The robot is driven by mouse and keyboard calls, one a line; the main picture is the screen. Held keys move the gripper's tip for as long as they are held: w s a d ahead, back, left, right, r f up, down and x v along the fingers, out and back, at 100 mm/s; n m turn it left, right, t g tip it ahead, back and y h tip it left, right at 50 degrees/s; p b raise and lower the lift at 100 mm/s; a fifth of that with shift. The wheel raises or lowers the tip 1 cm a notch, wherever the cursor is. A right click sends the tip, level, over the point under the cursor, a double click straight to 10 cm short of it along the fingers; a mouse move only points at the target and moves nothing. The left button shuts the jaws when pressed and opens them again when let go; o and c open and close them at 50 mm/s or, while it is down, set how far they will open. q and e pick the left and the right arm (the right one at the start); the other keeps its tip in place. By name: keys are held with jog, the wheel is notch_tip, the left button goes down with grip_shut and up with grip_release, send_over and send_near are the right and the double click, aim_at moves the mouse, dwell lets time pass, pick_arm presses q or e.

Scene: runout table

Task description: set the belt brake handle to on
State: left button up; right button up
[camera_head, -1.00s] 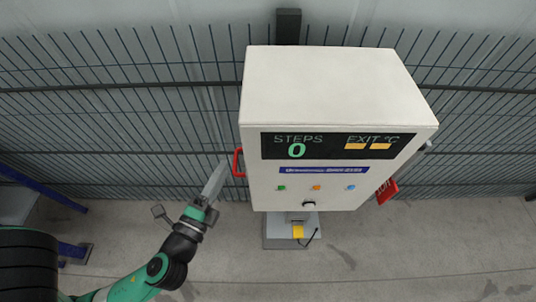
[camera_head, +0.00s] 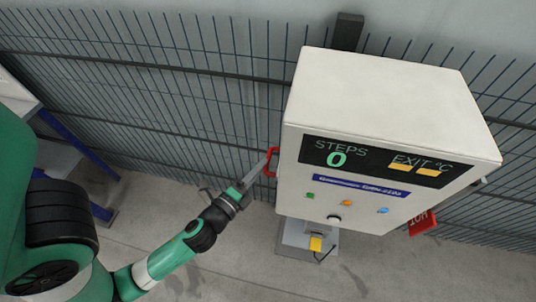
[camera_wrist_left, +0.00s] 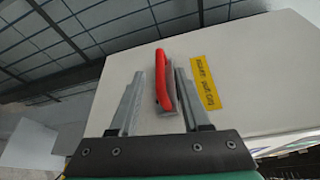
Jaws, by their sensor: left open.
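A red handle (camera_head: 270,171) sits on the left side of the white control cabinet (camera_head: 385,95). In the left wrist view the handle (camera_wrist_left: 163,82) stands out from the cabinet's pale side panel, near a yellow label (camera_wrist_left: 205,83) whose text I cannot read surely. My left gripper (camera_head: 263,163) is open at the handle. In the left wrist view its two fingers lie on either side of the handle, the right finger closer to it. I cannot tell whether either finger touches it. My right gripper is not in view.
The cabinet front has a display (camera_head: 375,162) reading STEPS 0 and EXIT °C, with small coloured lamps and a knob below. A red sign (camera_head: 423,223) hangs at its right side. A wire mesh fence (camera_head: 170,90) runs behind. The floor in front is clear.

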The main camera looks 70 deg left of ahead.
aim_at(268, 158)
pick_arm(q)
jog(key=x, duration=0.5)
jog(key=shift+p, duration=0.4)
jog(key=shift+s+d, duration=0.1)
grip_shut()
dwell(0.9)
